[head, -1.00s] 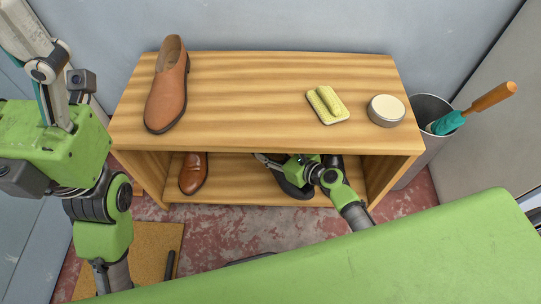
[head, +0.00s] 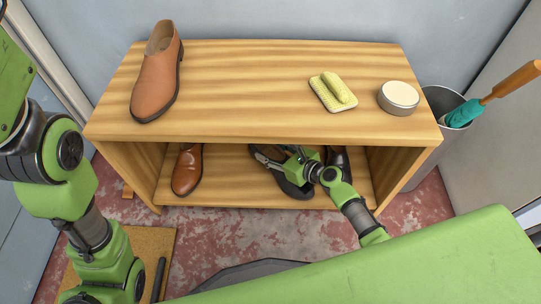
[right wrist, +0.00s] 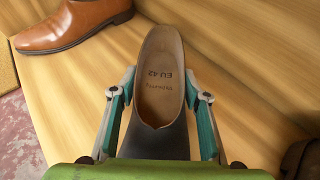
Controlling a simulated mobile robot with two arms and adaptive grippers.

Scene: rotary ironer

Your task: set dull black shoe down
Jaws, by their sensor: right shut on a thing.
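The dull black shoe (head: 296,190) is on the lower shelf of the wooden bench, partly hidden by my right gripper (head: 272,158) and the top board. In the right wrist view the shoe (right wrist: 158,70) points its open heel away from me, and its tan insole reads EU 42. My right gripper (right wrist: 159,85) has one finger on each side of the shoe and is shut on it. The shoe looks level and close to the shelf; whether its sole touches cannot be told. My left arm shows at the left, but its gripper is out of the picture.
The bench top (head: 240,90) holds a brown shoe (head: 158,75), a yellow sponge (head: 335,92) and a round tin (head: 398,97). On the lower shelf stand a brown shoe (head: 187,170) at left and a dark shoe (head: 340,160) at right. A bin (head: 432,140) stands right.

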